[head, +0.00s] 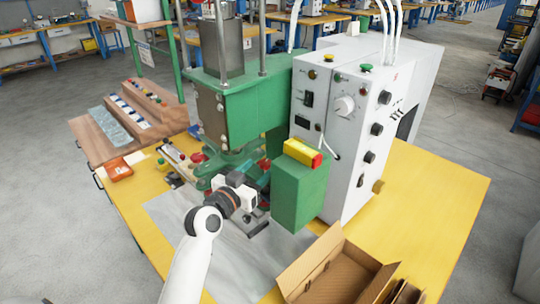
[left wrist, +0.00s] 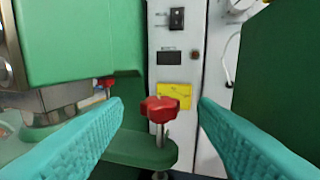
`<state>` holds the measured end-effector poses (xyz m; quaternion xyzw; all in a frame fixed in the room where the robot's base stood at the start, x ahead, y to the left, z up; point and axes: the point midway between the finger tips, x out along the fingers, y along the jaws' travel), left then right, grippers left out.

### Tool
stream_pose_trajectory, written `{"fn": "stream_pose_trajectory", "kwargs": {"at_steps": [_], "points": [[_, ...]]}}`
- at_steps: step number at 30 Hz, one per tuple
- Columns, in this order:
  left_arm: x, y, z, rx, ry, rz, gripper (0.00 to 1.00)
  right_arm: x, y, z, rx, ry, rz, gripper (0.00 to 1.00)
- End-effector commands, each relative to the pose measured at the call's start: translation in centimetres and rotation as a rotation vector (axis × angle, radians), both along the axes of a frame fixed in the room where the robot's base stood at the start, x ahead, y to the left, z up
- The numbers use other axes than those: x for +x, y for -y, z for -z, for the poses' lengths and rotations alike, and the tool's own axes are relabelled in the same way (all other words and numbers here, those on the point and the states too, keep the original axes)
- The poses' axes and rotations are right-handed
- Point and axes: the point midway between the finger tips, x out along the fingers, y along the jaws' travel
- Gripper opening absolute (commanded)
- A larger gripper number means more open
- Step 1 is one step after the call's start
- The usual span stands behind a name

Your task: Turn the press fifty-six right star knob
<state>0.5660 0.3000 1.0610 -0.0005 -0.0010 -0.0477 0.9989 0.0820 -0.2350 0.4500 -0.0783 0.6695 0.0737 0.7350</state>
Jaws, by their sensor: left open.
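The green press (head: 235,105) stands on the yellow table, with red star knobs low on it. In the left wrist view the red star knob (left wrist: 163,106) stands upright on a metal stem above a green base. My left gripper (head: 258,190) is low in front of the press. Its teal fingers in the left wrist view (left wrist: 160,120) are open, one on each side of the knob, with gaps on both sides. My right gripper is not in view.
A grey control box (head: 350,125) with dials stands right of the press. A green box with a yellow and red top (head: 300,190) stands close right of my gripper. An open cardboard box (head: 335,265) is at the front. A wooden rack (head: 125,115) is at left.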

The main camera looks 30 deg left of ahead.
Motion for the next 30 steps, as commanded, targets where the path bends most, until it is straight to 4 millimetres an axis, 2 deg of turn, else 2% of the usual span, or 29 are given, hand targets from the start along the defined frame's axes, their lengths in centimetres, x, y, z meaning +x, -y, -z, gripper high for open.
{"fn": "stream_pose_trajectory", "kwargs": {"at_steps": [3, 9, 15, 22, 23, 30], "points": [[2.5, 0.2, -0.3, -0.002, 0.001, 0.000, 0.53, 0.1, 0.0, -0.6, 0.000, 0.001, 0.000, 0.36], [5.2, 0.5, -0.1, -0.001, 0.000, 0.000, 0.53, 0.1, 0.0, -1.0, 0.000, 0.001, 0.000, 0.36], [6.2, 0.6, 0.0, 0.000, -0.001, 0.001, 0.53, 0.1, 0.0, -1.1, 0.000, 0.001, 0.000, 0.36], [6.2, 0.6, 0.0, 0.000, -0.001, 0.001, 0.53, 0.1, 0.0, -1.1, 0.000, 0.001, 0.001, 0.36], [6.2, 0.6, 0.0, 0.000, -0.001, 0.001, 0.50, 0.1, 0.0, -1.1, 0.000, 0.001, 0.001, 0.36], [6.2, 0.6, 0.0, 0.000, -0.001, 0.000, 0.11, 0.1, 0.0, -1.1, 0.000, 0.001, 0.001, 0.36]]}}
